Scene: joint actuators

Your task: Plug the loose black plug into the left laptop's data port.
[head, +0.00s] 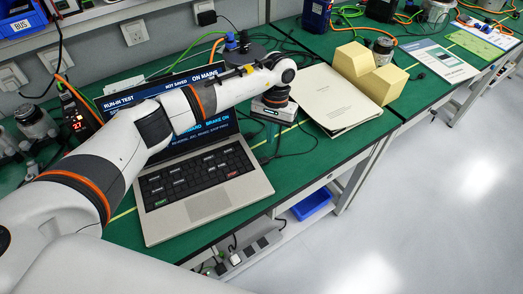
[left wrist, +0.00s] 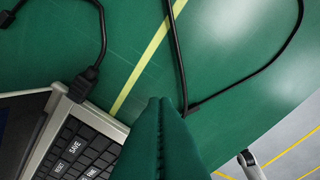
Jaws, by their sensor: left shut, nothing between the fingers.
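The open laptop (head: 205,207) stands on the green bench, its keyboard facing me. Its corner and keys show in the left wrist view (left wrist: 95,142). There, a black plug (left wrist: 84,82) on a cable lies against or just beside the laptop's edge; I cannot tell whether it is seated. A second black cable end (left wrist: 191,109) lies on the mat just right of my fingertips, apart from the laptop. I cannot tell which is the loose plug. My left gripper (left wrist: 167,102) is shut and empty, close to that cable end. Its fingers are hidden in the head view. The data port is not discernible.
Black cables cross the green mat (head: 310,155). A red-digit device (head: 77,112) stands at the left. The bench's front edge is close to the laptop.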

